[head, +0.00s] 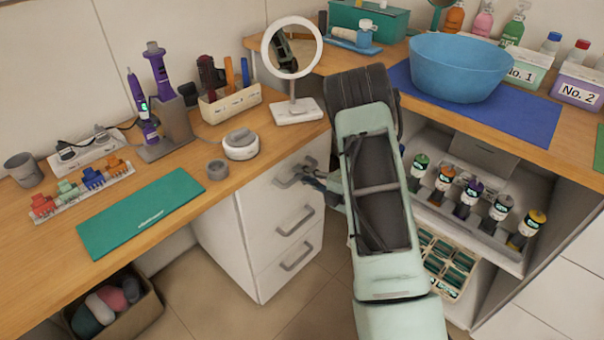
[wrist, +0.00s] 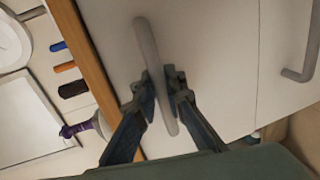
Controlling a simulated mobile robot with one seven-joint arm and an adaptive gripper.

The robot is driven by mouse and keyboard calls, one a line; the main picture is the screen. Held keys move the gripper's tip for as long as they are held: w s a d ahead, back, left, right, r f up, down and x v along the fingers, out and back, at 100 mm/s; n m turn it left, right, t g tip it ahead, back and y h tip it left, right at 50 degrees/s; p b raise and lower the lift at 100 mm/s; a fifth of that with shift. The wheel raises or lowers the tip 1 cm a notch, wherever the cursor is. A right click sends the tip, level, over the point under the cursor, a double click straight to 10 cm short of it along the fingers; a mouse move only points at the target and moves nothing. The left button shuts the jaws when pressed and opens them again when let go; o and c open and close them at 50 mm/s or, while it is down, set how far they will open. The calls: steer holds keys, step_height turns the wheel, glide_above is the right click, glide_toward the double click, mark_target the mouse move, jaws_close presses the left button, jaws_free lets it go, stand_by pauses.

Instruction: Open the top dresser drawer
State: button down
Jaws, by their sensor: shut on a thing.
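The white dresser (head: 246,233) stands under the wooden counter, with three drawers, each with a grey bar handle. The top drawer's handle (head: 290,178) is partly hidden by my gripper (head: 312,180), which reaches it from the right. In the wrist view the top handle (wrist: 147,50) runs between the two dark fingers of my gripper (wrist: 163,95), which are shut on it near one end. The top drawer front (wrist: 210,60) looks flush with the dresser, as far as I can tell. The middle handle (head: 295,221) and bottom handle (head: 297,257) are free; another handle shows in the wrist view (wrist: 305,50).
The counter (head: 205,145) above holds a round mirror (head: 292,47), a green mat (head: 140,213) and hair tools. Right of my arm are a blue bowl (head: 460,67) and an open shelf with several bottles (head: 468,197). A box (head: 118,308) stands on the floor at left.

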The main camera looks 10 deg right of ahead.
steer(key=f+p+v, duration=0.2)
steer(key=f+v, duration=0.1)
steer(key=v, duration=1.5)
steer(key=s+d+f+p+v, duration=0.1)
steer(key=f+v, duration=0.3)
steer(key=v, duration=1.4)
steer(key=shift+s+f+p, duration=0.2)
steer(key=shift+p, duration=0.3)
steer(key=c, duration=2)
jaws_free()
steer(key=v, duration=1.2)
steer(key=shift+w+a, duration=0.1)
